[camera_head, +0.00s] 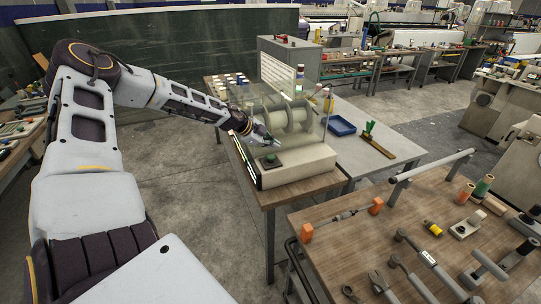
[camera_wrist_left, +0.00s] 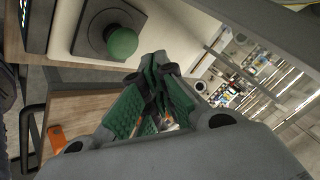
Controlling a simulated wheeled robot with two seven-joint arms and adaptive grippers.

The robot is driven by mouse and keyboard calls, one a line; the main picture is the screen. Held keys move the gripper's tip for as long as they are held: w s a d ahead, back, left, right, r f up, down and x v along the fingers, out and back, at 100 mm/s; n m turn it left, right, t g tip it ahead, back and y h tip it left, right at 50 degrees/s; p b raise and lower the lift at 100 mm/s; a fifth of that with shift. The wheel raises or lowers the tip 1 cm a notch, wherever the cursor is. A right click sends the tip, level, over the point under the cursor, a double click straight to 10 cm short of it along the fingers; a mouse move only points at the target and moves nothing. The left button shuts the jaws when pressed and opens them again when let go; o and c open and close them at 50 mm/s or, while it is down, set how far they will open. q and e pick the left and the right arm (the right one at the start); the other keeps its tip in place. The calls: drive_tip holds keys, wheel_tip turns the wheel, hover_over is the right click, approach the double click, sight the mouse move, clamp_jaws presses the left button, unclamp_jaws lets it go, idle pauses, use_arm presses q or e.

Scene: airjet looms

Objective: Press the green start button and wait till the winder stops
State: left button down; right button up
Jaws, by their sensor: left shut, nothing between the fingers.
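The winder (camera_head: 297,171) is a cream machine on a wooden-topped table, with large white spools (camera_head: 292,115) behind a clear cover. The green start button (camera_head: 271,158) sits on a dark square plate at the front of its top. In the left wrist view the round green button (camera_wrist_left: 122,43) stands up from its plate at the upper left. My left gripper (camera_head: 273,143) is shut and empty, with its tips just above and behind the button in the head view. In the left wrist view the green-padded fingers (camera_wrist_left: 158,62) are close beside the button; I cannot tell whether they touch. My right gripper does not show.
A workbench (camera_head: 345,240) with tools, rods and orange blocks stands at the front right. A grey table (camera_head: 372,160) with a blue tray (camera_head: 341,126) stands to the winder's right. Cones (camera_head: 230,79) stand behind the winder.

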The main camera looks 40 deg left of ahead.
sight(271, 156)
use_arm(q)
wheel_tip(271, 156, up, 4)
drive_tip(key=p, duration=0.3)
drive_tip(key=shift+r, duration=0.25)
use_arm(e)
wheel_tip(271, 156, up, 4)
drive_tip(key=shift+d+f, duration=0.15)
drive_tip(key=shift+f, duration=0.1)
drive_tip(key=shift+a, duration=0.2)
use_arm(q)
drive_tip(key=shift+s+f, duration=0.1)
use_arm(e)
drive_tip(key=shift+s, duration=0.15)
